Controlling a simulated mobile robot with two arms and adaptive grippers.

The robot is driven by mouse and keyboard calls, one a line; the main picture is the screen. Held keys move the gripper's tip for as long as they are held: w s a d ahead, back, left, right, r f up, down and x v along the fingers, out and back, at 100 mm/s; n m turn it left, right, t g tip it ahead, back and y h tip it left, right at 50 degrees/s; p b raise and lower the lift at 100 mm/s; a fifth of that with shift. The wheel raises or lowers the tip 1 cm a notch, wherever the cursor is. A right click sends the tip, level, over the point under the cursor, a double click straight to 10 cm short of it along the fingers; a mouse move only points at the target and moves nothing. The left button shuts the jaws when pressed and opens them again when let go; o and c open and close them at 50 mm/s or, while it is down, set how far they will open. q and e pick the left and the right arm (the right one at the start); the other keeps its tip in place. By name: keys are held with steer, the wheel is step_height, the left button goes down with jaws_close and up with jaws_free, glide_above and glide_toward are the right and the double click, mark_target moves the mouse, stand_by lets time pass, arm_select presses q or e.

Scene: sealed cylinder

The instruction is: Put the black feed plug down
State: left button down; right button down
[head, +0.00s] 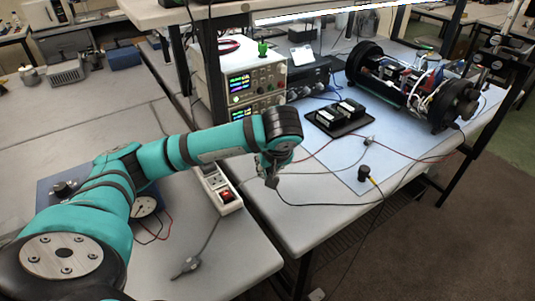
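My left gripper (272,181) hangs at the end of the teal arm, pointing down near the front left edge of the right-hand bench. Its fingers look shut on a small dark piece, which I take for the black feed plug; the fingers largely hide it. A thin black cable (325,205) runs from the fingertips to the right along the bench front. Another short black connector (363,173) with a yellow end stands on the blue mat (335,174), to the right of and apart from the gripper. My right gripper is not in view.
A black tray (340,131) with two modules and an opened cylinder assembly (415,82) stand on the mat. Stacked instruments (252,80) are behind my gripper. A power strip (222,190) lies at left. Red and black leads cross the mat. Bare bench lies right of my gripper.

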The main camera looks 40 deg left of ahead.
arm_select(q)
steer(key=w+a+p, duration=0.1)
steer(key=w+a, duration=0.1)
steer(key=w, duration=0.1)
steer(key=w+a, duration=0.2)
steer(key=w, duration=0.2)
steer(key=w+a+f+p, duration=0.1)
steer(key=w+a, duration=0.2)
steer(key=shift+w+f+p, duration=0.1)
steer(key=shift+w+p, duration=0.15)
steer(key=shift+p, duration=0.1)
step_height(320, 180, down, 3)
steer(key=shift+f+p, duration=0.1)
steer(key=shift+p, duration=0.65)
steer(key=shift+f, duration=0.2)
steer(key=shift+s+f+b, duration=0.15)
steer(key=shift+f+b, duration=0.45)
steer(key=shift+b, duration=0.05)
steer(key=c, duration=1.5)
jaws_free()
steer(key=shift+d, duration=0.1)
steer(key=o, duration=0.3)
steer(key=shift+f, duration=0.2)
steer(key=shift+o, duration=0.2)
steer(key=shift+r, duration=0.15)
